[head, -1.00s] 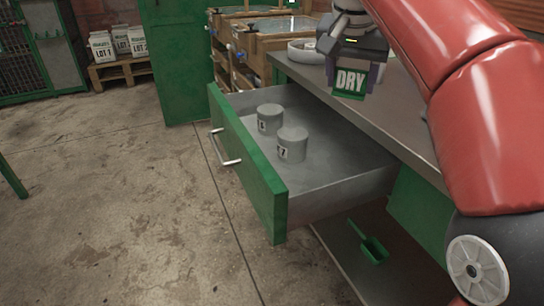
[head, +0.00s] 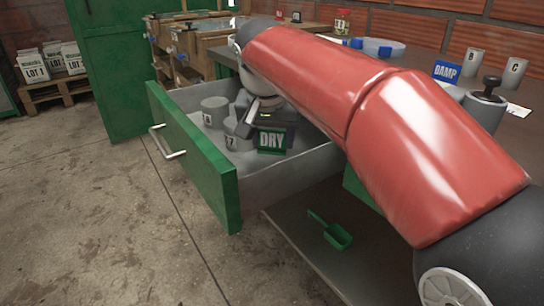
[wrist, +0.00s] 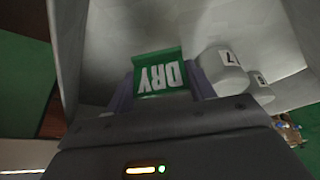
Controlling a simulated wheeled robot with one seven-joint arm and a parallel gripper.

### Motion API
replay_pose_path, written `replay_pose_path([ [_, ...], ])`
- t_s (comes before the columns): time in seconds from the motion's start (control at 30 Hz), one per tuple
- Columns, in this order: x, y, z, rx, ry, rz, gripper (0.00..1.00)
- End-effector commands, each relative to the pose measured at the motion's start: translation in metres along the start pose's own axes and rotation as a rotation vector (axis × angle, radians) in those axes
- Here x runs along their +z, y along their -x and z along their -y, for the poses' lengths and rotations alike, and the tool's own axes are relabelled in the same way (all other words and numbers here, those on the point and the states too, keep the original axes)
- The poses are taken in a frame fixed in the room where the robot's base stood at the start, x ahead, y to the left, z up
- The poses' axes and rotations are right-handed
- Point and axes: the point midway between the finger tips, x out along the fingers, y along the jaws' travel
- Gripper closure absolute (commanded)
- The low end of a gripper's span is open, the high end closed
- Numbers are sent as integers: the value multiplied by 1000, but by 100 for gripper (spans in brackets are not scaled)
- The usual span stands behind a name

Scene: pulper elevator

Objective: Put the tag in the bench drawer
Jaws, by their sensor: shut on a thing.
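The tag is a green plate with white letters DRY (head: 271,141). It is between the fingers of my gripper (head: 258,122), which is shut on it. In the wrist view the tag (wrist: 158,74) shows between the two fingertips, over the drawer's inside. The bench drawer (head: 190,155) is pulled open, with a green front and grey inside. My gripper and the tag are inside the drawer's outline, to the right of the grey weights. I cannot tell whether the tag touches the drawer floor.
Two grey cylinders, one marked 7 (head: 238,134) and another (head: 214,111), stand in the drawer. A blue DAMP tag (head: 447,72) stands on the bench top. A green scoop (head: 336,235) lies on the shelf below.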

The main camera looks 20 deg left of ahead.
Motion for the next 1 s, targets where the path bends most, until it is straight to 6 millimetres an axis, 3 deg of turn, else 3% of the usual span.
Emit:
replay_pose_path([
  [0.3,15,-35,0,1,1,1,68],
  [0.67,16,-38,0,0,0,0,68],
  [0.7,16,-38,0,0,0,0,45],
  [0.8,16,-38,0,0,0,0,32],
  [0.87,16,-38,0,0,0,0,24],
  [1.0,16,-38,0,0,0,0,24],
])
